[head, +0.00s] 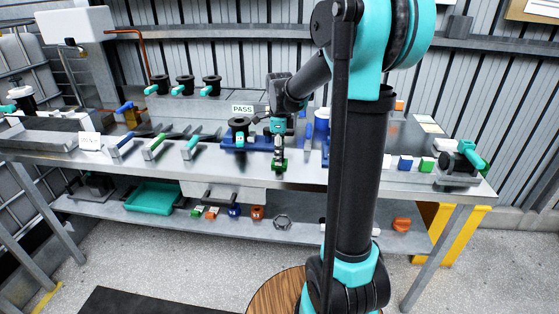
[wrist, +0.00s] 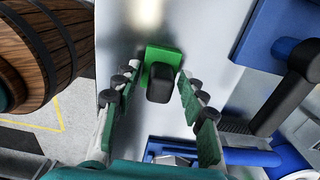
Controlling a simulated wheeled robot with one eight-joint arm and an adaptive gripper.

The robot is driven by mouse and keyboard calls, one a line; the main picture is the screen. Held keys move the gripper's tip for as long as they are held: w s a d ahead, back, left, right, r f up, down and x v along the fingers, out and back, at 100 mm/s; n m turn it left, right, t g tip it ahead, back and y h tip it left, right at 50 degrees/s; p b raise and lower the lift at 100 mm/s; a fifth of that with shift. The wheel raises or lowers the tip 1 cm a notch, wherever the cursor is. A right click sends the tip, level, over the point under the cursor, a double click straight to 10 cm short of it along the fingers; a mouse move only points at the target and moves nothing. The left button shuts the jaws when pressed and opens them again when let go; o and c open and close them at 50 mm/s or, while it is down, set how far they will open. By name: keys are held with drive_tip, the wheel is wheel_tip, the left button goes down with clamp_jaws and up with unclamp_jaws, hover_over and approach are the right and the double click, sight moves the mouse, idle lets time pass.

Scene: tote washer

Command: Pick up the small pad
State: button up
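A small pad (wrist: 163,55), a green block with a black rounded part on it, lies on the metal bench top in the wrist view. My gripper (wrist: 157,82) is open, with a finger on either side of the black part and gaps showing on both sides. The green finger pads are apart and nothing is held. In the head view my gripper (head: 279,165) points down at the front middle of the bench, where it hides most of the pad.
A blue fixture with a black handle (wrist: 290,90) lies close on the right in the wrist view. Several small coloured blocks (head: 405,162) sit at the bench's right. A wooden barrel (wrist: 45,45) stands beside the bench edge. A teal tray (head: 152,197) is on the lower shelf.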

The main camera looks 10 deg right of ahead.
clamp_jaws()
drive_tip(key=shift+r, duration=0.15)
wheel_tip(320, 180, up, 20)
idle(0.5)
drive_tip(key=c, duration=0.5)
unclamp_jaws()
clamp_jaws()
